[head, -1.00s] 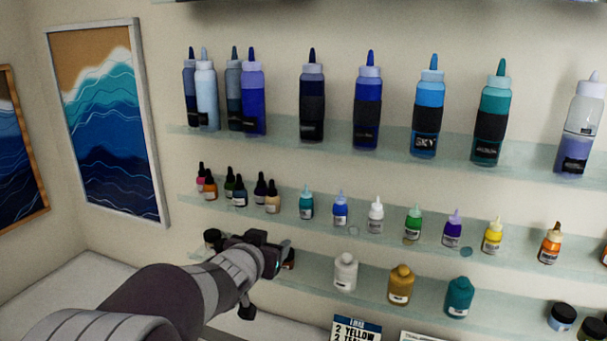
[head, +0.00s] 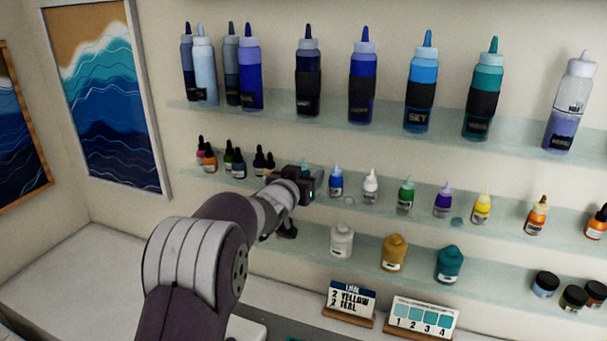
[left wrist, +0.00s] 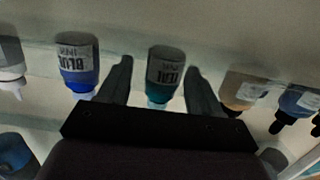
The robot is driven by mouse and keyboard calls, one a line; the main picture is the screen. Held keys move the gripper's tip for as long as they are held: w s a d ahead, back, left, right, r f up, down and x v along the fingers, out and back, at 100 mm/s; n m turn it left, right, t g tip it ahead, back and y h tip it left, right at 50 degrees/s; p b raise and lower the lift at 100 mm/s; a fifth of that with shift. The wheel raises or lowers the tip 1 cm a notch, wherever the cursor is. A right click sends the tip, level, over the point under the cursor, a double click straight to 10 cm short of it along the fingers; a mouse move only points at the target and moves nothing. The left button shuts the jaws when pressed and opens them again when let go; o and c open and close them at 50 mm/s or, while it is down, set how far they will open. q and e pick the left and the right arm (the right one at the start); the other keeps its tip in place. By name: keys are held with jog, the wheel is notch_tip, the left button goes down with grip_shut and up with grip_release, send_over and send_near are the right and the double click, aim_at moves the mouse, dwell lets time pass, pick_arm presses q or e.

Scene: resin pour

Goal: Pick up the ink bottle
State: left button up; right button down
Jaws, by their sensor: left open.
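My left gripper (head: 312,184) is at the middle shelf, in front of the teal ink bottle (head: 305,166), and hides most of it in the head view. In the left wrist view, which appears upside down, the teal ink bottle (left wrist: 166,72) with its label stands between the two open fingers of my left gripper (left wrist: 158,68). A gap shows on each side of it. The blue ink bottle (left wrist: 76,62) is beside one finger; it also shows in the head view (head: 336,184). My right gripper is not in view.
Dropper bottles (head: 238,165) stand left of the gripper, and a white bottle (head: 370,187) and others stand to the right. Tall bottles (head: 308,85) line the shelf above. Jars, including a white one (head: 341,242), stand below. An ink sign (head: 350,300) sits on the counter.

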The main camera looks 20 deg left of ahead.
pick_arm(q)
jog(key=shift+w+a+f, duration=0.1)
jog(key=c, duration=1)
jog(key=shift+c, duration=0.2)
